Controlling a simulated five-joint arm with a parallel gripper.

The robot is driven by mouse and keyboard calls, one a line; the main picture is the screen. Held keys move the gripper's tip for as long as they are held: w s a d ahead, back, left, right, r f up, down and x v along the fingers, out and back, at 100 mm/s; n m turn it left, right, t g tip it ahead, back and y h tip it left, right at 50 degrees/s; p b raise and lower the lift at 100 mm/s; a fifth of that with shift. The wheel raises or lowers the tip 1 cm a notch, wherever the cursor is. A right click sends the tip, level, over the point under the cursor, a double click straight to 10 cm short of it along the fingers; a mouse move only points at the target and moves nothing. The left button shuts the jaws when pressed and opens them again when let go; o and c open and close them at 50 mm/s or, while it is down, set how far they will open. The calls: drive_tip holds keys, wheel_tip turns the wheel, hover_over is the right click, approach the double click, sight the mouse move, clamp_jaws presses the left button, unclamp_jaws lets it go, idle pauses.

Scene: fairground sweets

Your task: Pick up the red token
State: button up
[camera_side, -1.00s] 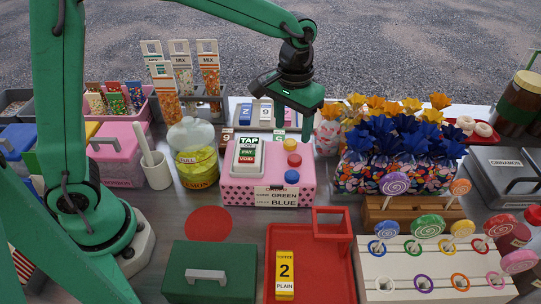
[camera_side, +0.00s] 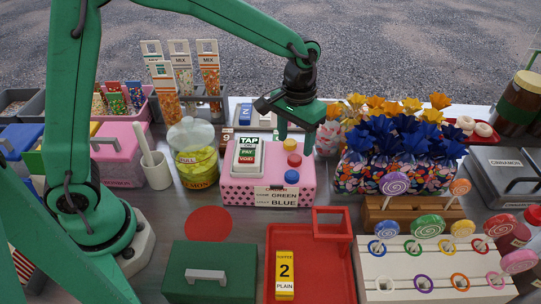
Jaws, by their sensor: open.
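A red token (camera_side: 294,160) lies on top of the pink polka-dot box (camera_side: 240,190), between a yellow token (camera_side: 290,145) and a blue token (camera_side: 291,176). My gripper (camera_side: 296,142) is open and points down above the row of tokens, close to the yellow and red ones. Nothing shows between its fingers. The exact gap between the fingertips and the red token is hard to judge from this view.
A card reader (camera_side: 248,155) stands beside the tokens on the box. Blue-wrapped sweet bags (camera_side: 385,150) stand close at the right, and a lidded yellow jar (camera_side: 197,165) at the left. A red tray (camera_side: 340,265) and a green box (camera_side: 210,260) are in front.

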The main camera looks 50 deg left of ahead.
sight(295, 158)
drive_tip(key=shift+w+d+f, duration=0.1)
drive_tip(key=shift+f, duration=2.3)
drive_tip(key=shift+c, duration=0.3)
drive_tip(key=c, duration=1)
